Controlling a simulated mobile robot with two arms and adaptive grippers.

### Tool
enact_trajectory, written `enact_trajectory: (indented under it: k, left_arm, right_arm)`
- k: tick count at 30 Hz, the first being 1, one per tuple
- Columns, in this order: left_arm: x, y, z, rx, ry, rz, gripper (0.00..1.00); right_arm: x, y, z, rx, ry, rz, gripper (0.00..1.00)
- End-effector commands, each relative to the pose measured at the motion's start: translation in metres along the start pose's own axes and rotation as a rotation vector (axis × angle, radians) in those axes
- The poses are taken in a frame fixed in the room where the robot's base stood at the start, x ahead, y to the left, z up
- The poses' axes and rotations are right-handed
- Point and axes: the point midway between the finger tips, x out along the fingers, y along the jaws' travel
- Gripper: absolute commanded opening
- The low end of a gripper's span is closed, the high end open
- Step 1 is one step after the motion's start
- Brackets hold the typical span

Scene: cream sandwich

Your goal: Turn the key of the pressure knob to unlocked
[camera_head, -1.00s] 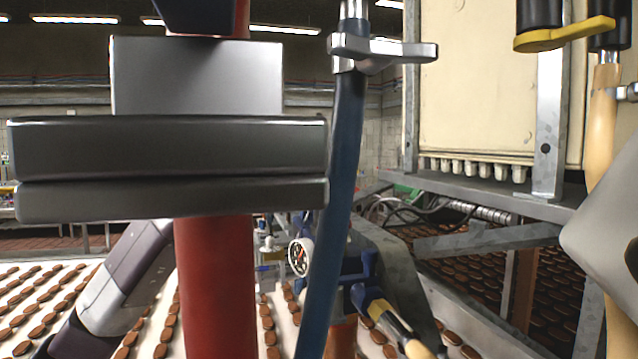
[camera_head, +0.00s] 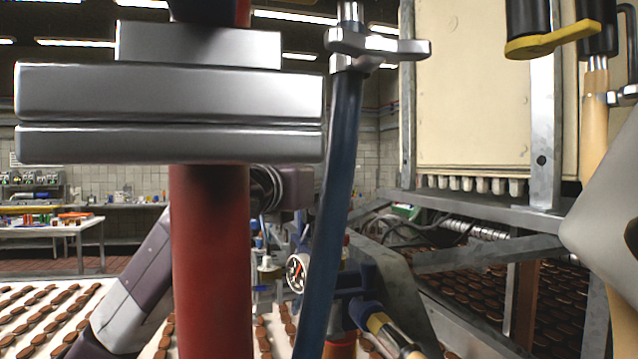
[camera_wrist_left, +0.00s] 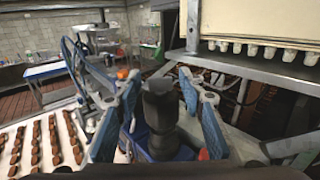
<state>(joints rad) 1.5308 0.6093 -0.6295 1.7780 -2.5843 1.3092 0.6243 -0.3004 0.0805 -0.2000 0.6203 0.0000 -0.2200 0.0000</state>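In the left wrist view my left gripper (camera_wrist_left: 158,100) is open, with one blue-grey finger on each side of a dark, stubby knob-like part (camera_wrist_left: 160,108). I cannot tell whether the fingers touch it, and no key is clearly visible. In the head view a round white gauge (camera_head: 296,273) with a red needle sits beside a blue fitting (camera_head: 352,312). My left arm (camera_head: 135,290) passes behind the red pipe, and its wrist (camera_head: 290,188) shows between the red and blue pipes. The left fingertips are mostly hidden there. My right gripper is not in view.
The thick red pipe (camera_head: 210,260) with its metal block (camera_head: 170,95) and the blue pipe (camera_head: 338,200) stand close in front. A cream cabinet (camera_head: 475,85) and a yellow-handled valve (camera_head: 553,38) are at the right. Conveyors of brown biscuits lie below.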

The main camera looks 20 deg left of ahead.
Motion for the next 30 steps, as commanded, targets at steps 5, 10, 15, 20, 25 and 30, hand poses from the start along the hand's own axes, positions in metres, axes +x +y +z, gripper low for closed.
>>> enact_trajectory:
  k: [5, 10, 15, 20, 25, 30]
  left_arm:
    - [0.000, 0.000, 0.000, 0.000, 0.000, 0.000, 0.41]
    - [-0.003, 0.000, 0.000, 0.000, -0.001, -0.001, 0.41]
    - [-0.024, 0.000, 0.001, 0.001, -0.003, 0.000, 0.41]
    - [-0.059, 0.000, 0.001, 0.002, -0.004, 0.000, 0.41]
    - [-0.093, 0.000, 0.000, 0.001, -0.003, 0.001, 0.41]
    - [-0.114, 0.000, 0.001, 0.000, -0.002, 0.000, 0.41]
  right_arm:
    - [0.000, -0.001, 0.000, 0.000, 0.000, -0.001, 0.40]
    - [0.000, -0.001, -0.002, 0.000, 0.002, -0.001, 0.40]
    - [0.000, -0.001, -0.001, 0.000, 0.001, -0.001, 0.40]
    - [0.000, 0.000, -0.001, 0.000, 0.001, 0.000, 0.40]
    - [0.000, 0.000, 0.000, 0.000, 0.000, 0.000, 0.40]
    - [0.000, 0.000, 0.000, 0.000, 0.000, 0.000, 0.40]
